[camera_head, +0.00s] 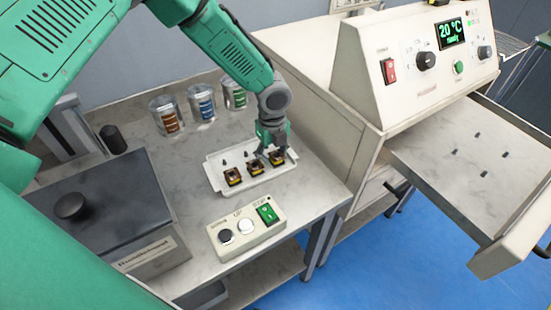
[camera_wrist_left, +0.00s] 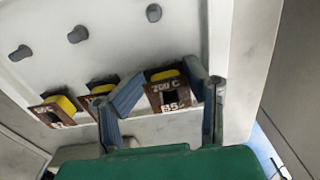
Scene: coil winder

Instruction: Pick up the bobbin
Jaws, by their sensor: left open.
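Three small bobbins with dark brown flanges and yellow parts stand in a row in a white tray (camera_head: 214,170). They are the left bobbin (camera_head: 233,176), the middle bobbin (camera_head: 255,167) and the right bobbin (camera_head: 278,157). My left gripper (camera_head: 270,149) is open, low over the tray's right end. My right gripper is not in view.
Several dark pegs (camera_wrist_left: 77,34) stand behind the bobbins in the tray. A switch box (camera_head: 246,233) sits in front of it, three labelled cans (camera_head: 201,103) behind. A grey lidded box (camera_head: 105,215) is at left. A control cabinet (camera_head: 415,65) with an open drawer (camera_head: 470,160) is right.

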